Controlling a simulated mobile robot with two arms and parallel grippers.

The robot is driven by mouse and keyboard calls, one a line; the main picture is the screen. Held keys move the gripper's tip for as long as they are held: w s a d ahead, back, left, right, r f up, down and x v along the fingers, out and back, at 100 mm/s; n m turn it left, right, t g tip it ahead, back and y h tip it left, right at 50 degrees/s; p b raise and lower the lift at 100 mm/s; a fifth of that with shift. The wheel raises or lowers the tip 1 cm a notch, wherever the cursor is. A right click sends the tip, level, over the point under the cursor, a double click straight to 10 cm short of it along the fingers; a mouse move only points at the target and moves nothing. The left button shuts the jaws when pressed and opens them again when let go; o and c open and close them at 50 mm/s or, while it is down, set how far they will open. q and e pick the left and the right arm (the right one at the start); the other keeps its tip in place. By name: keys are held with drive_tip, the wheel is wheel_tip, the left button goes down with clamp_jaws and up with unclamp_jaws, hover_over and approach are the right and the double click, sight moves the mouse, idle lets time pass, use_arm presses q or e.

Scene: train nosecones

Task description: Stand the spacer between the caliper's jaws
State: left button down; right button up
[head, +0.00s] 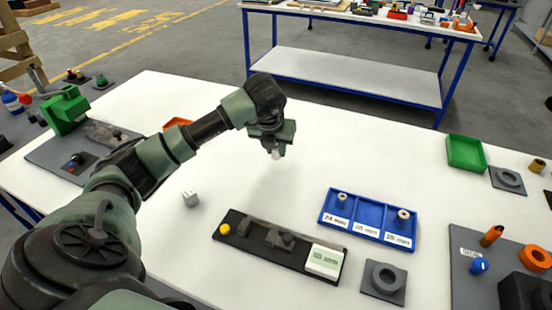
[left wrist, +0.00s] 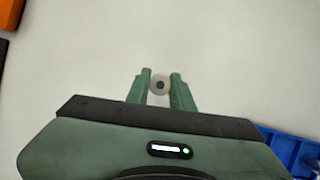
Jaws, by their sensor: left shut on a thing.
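My left gripper (head: 275,151) is shut on a small pale round spacer (left wrist: 160,85) with a dark hole in its middle. In the head view the spacer (head: 276,155) shows just below the fingertips, above the white table. The caliper (head: 278,238) has dark grey jaws on a black base, with a yellow knob (head: 224,229) at its left and a white display (head: 324,261) at its right. No spacer shows between the jaws. The gripper is behind the caliper and apart from it. My right gripper is not in view.
A blue tray (head: 367,199) with labelled compartments stands right of the caliper. Its left and right compartments each hold a spacer; the middle one looks empty.

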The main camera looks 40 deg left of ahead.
sight(275, 156)
use_arm(q)
drive_tip(key=shift+f, duration=2.15)
drive_tip(key=shift+f, duration=0.15)
drive_tip(key=c, duration=1.2)
unclamp_jaws()
